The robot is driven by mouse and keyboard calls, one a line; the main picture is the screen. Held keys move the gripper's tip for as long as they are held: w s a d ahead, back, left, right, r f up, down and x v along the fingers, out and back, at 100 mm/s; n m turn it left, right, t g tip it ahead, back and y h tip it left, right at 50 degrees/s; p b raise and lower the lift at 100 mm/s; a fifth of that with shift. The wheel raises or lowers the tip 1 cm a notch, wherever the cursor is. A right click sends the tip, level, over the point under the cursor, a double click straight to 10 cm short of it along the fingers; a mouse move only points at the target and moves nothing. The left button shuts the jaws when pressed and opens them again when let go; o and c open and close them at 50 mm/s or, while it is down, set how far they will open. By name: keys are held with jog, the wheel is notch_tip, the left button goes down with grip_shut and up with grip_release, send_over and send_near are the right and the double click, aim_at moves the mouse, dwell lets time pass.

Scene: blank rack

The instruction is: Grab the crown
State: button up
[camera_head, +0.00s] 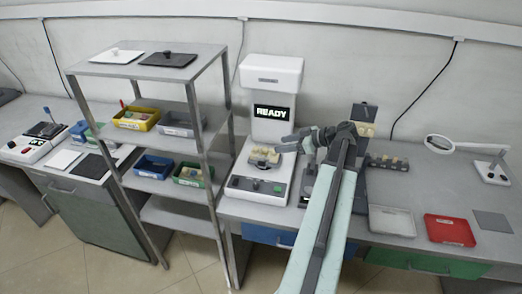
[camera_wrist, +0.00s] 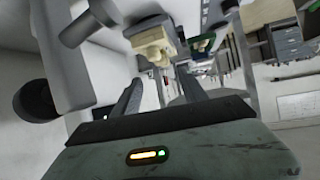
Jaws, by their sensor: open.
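A cream, tooth-coloured piece (camera_head: 265,155), which may be the crown, sits on a grey holder at the front of the white machine (camera_head: 277,72). The machine's screen reads READY. A cream piece in a grey holder shows large in the wrist view (camera_wrist: 153,47), beyond the fingers and near the top. My gripper (camera_head: 284,144) is just right of and slightly above the piece in the head view. In the wrist view my gripper (camera_wrist: 158,92) has its two fingers apart with nothing between them. I cannot tell the exact gap to the piece.
A metal shelf rack (camera_head: 150,48) with coloured bins stands close on the left. A dark stand with a cream piece (camera_head: 364,129) is right of my gripper. A white tray (camera_head: 392,221), a red tray (camera_head: 450,230) and a magnifier lamp (camera_head: 490,172) are farther right.

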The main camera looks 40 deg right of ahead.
aim_at(266, 148)
jog(key=x, duration=0.2)
jog(key=shift+w+a+f+b, duration=0.2)
jog(key=shift+b, duration=0.15)
jog(key=b+x, duration=0.2)
jog(key=x, duration=0.3)
jog(key=shift+s+f+b, duration=0.15)
jog(key=shift+b, duration=0.25)
jog(key=shift+c, duration=0.6)
grip_shut()
